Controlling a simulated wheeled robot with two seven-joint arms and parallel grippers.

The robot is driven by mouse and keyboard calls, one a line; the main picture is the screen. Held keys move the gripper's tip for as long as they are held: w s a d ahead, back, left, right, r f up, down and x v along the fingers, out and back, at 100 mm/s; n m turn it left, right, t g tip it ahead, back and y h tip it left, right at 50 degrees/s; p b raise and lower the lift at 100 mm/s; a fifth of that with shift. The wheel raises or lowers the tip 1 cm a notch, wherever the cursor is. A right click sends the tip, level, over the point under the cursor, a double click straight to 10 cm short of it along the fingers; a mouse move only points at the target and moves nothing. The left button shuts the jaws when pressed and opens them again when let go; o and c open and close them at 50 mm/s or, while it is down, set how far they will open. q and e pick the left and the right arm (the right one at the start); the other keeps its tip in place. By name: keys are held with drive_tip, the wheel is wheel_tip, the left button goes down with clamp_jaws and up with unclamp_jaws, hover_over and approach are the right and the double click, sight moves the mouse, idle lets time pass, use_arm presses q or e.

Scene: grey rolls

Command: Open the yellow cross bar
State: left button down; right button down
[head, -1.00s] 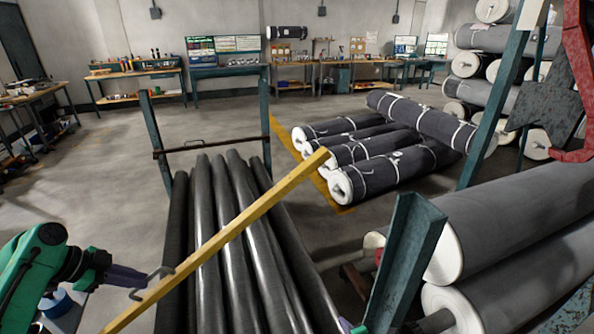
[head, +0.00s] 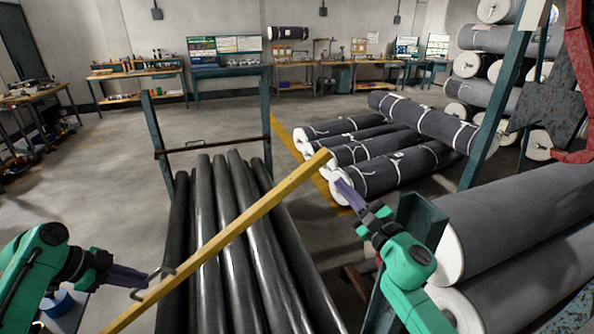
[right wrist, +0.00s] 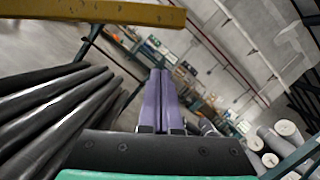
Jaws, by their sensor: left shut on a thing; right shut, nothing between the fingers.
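The yellow cross bar (head: 235,228) runs diagonally across the dark rolls, from the lower left up to its free-looking end near the middle. A bent metal handle (head: 165,271) sits on its lower left part. My left gripper (head: 146,279) is shut on this handle. My right gripper (head: 341,186) is shut and empty, just below and right of the bar's upper end. In the right wrist view its purple fingers (right wrist: 160,75) are together, and the bar (right wrist: 95,10) crosses the top left.
Long dark rolls (head: 232,250) lie between teal posts under the bar. A teal post (head: 416,222) stands close beside my right arm. Large grey rolls (head: 520,225) fill the right side. Strapped rolls (head: 400,170) lie on the floor behind.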

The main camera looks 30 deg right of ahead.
sight(321, 158)
use_arm(q)
drive_tip(key=shift+w+r, duration=0.1)
use_arm(e)
drive_tip(key=w+a+r, duration=0.1)
drive_tip(key=r, duration=0.1)
drive_tip(key=w+a+r, duration=0.1)
drive_tip(key=w, duration=0.1)
drive_tip(key=shift+r, duration=0.4)
drive_tip(key=shift+a, duration=0.1)
drive_tip(key=a+r, duration=0.1)
drive_tip(key=r, duration=0.1)
drive_tip(key=a+r, duration=0.2)
drive_tip(key=shift+w, duration=0.15)
use_arm(q)
drive_tip(key=shift+s+f, duration=0.2)
drive_tip(key=shift+d, duration=0.1)
drive_tip(key=c, duration=0.9)
unclamp_jaws()
drive_tip(key=shift+f, duration=0.1)
use_arm(e)
drive_tip(key=shift+d, duration=0.1)
use_arm(q)
drive_tip(key=shift+w, duration=0.1)
use_arm(e)
drive_tip(key=shift+d+f, duration=0.1)
drive_tip(key=shift+d, duration=0.1)
